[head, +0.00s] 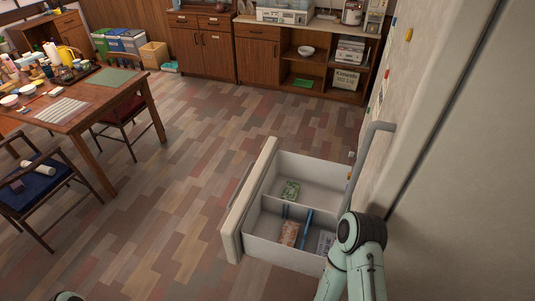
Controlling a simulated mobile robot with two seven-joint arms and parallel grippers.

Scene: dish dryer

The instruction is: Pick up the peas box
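A reddish-brown box (289,233) and a pale pack (326,243) lie in the near compartments, parted by a blue divider. My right arm comes in at the lower right, beside the drawer, with its dark joint near the drawer's right edge. Its gripper is not in view. Only a small dark part of my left arm shows at the bottom left edge. Neither gripper is seen touching a box.
The tall white fridge (470,150) with a grey handle (367,150) stands on the right. A cluttered wooden table (133,91) and chairs (38,188) are at the left. Wooden cabinets (203,45) line the back. The floor between table and drawer is clear.

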